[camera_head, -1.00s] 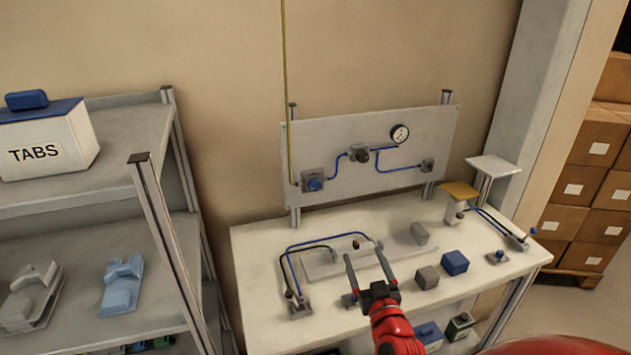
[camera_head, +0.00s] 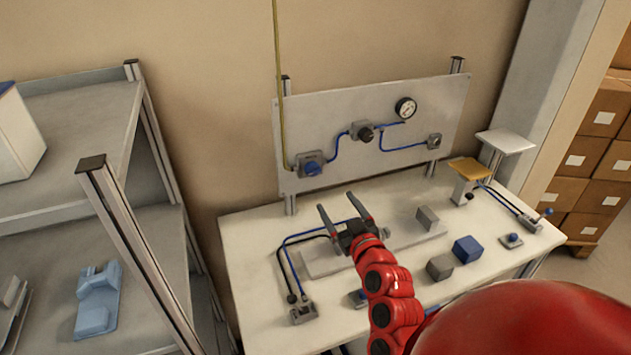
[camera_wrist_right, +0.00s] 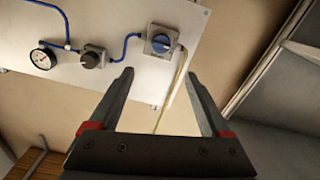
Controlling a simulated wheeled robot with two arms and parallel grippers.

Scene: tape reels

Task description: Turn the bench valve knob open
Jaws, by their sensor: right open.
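A blue knob (camera_head: 312,169) sits on a grey square plate at the lower left of the upright panel (camera_head: 410,105). A dark round knob (camera_head: 366,133) sits on the panel's middle, joined to it by blue tubing. My right gripper (camera_head: 337,201) is open and empty over the back of the bench, below and in front of the blue knob, apart from it. In the right wrist view the blue knob (camera_wrist_right: 160,43) shows beyond the open fingertips (camera_wrist_right: 158,73), and the dark knob (camera_wrist_right: 91,59) is to its left. My left gripper is not in view.
A pressure gauge (camera_head: 405,107) is at the panel's upper right. A yellow line (camera_head: 278,80) runs down to the blue knob's plate. Blue and grey blocks (camera_head: 467,249), fittings and a raised pad (camera_head: 470,168) stand on the bench (camera_head: 245,250). Grey shelving (camera_head: 95,165) is on the left.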

